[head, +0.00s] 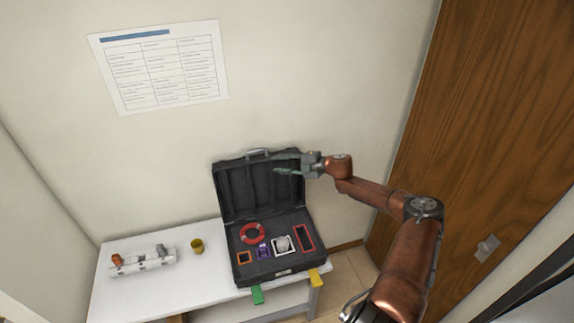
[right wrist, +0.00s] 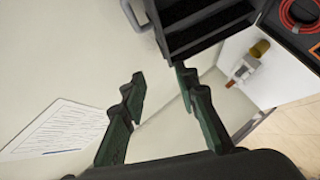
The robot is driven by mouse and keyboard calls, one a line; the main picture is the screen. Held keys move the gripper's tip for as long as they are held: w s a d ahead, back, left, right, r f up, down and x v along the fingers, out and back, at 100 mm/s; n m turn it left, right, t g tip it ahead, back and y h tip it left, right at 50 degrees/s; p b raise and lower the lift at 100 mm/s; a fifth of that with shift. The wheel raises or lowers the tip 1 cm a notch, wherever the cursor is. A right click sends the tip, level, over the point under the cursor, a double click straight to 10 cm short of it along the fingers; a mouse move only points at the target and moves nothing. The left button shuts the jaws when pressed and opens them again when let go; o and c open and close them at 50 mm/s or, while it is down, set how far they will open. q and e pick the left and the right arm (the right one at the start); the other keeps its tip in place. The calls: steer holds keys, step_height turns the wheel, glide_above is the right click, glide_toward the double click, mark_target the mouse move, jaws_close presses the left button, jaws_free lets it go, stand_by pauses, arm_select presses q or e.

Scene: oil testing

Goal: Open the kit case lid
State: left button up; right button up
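The black kit case (head: 262,262) stands on the right part of the white table. Its lid (head: 252,190) is raised and leans upright near the wall, with the handle (head: 257,153) on its top edge. The lid also shows in the right wrist view (right wrist: 200,28). My right gripper (head: 285,163) is at the upper right of the lid, with its fingers spread apart and nothing between them. The open fingers (right wrist: 161,100) also show in the right wrist view, below the lid edge. Whether a finger touches the lid, I cannot tell. My left gripper is not in view.
Inside the case are a red ring-shaped coil (head: 252,233) and several framed slots. A yellow cup (head: 197,246) and a white rack (head: 143,262) stand on the table (head: 205,285) to the left. A wooden door (head: 480,130) is at the right.

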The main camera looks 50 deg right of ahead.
steer(key=shift+v, duration=1.75)
steer(key=shift+c, duration=0.5)
